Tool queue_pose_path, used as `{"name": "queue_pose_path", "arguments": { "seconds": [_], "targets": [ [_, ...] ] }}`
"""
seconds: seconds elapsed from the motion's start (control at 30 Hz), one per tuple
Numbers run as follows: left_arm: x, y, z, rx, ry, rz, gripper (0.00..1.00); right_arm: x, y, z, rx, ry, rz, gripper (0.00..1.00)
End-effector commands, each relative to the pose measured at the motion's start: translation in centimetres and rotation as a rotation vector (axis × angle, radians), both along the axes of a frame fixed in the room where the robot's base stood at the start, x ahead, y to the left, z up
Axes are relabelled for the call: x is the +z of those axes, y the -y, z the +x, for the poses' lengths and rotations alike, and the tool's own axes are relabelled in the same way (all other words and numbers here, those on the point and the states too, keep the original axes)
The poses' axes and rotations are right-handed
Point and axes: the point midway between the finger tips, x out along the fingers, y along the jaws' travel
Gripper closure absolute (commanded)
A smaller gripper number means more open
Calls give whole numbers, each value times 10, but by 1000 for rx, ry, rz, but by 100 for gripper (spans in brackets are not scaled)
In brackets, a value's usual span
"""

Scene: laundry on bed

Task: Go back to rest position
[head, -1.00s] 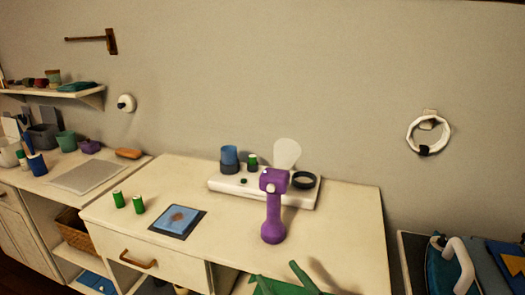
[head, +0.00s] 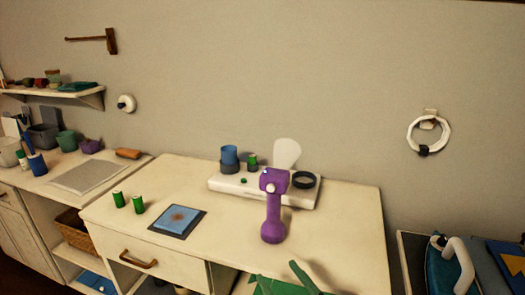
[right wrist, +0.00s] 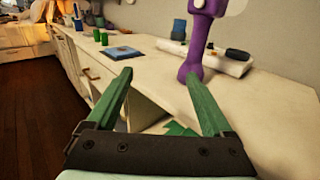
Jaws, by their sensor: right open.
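My right gripper (head: 285,284) shows at the bottom edge of the head view, where its green fingers are partly cut off. In the right wrist view its two green fingers (right wrist: 158,76) are spread apart with nothing between the tips. It is in front of the white desk (head: 350,225), near a purple upright device (head: 273,208) that stands on the desk. The device also shows beyond the fingers in the right wrist view (right wrist: 196,50). My left gripper is not in view.
A white tray-like base (head: 235,188) with cups stands behind the device. An iron (head: 461,265) is at far right. A flat green piece (right wrist: 180,129) shows below the fingers. Dark floor (right wrist: 40,115) is clear.

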Motion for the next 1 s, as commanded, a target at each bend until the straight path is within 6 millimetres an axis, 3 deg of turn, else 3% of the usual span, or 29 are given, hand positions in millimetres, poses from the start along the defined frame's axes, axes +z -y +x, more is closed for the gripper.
{"name": "queue_pose_path", "arguments": {
  "seconds": [0.2,0.47,0.63,0.77,1.0],
  "targets": [
    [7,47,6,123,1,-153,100,0,0,0,0,0,0,15],
    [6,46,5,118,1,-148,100,-54,21,-18,-108,-400,531,15],
    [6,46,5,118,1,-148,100,-103,41,-41,-259,-704,1005,15],
    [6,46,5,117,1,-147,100,-147,61,-71,-444,-933,1459,15],
    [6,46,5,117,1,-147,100,-222,103,-147,-887,-1137,2338,15]
  ]
}}
